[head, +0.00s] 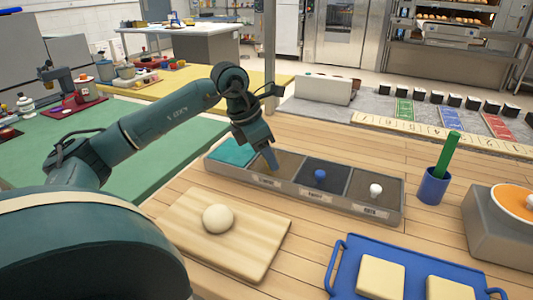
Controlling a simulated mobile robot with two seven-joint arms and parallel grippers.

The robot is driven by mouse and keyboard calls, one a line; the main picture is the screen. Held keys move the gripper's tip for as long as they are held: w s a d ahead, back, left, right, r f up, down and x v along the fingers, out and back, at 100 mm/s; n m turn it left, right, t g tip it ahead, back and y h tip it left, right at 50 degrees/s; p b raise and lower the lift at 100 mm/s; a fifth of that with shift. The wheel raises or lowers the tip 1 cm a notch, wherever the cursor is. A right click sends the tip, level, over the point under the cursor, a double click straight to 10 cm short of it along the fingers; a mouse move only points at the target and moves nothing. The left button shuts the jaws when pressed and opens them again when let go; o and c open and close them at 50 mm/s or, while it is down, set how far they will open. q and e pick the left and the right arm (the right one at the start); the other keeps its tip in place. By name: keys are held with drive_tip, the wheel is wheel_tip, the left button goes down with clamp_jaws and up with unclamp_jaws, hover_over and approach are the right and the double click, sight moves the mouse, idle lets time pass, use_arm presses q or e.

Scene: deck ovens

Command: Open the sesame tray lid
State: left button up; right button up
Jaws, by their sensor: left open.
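A long grey tray box (293,190) on the wooden table has a row of sections with small front labels too small to read. Its left section has a teal cover (231,152). To the right come a brown-lidded section (290,163), a dark lid with a blue knob (320,174) and a dark lid with a white knob (376,190). I cannot tell by label which is sesame. My left gripper (270,160) is open, pointing down at the brown lid. A tan piece shows at its tip; whether it is a knob or a fingertip is unclear. My right gripper is out of view.
A cutting board (180,225) with a dough ball (218,218) lies in front of the box. A blue tray (410,270) with pale blocks is at the front right. A blue cup (433,187) holds a green stick. A grey device (490,225) stands at the right.

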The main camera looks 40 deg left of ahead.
use_arm(q)
clamp_jaws()
idle(0.4)
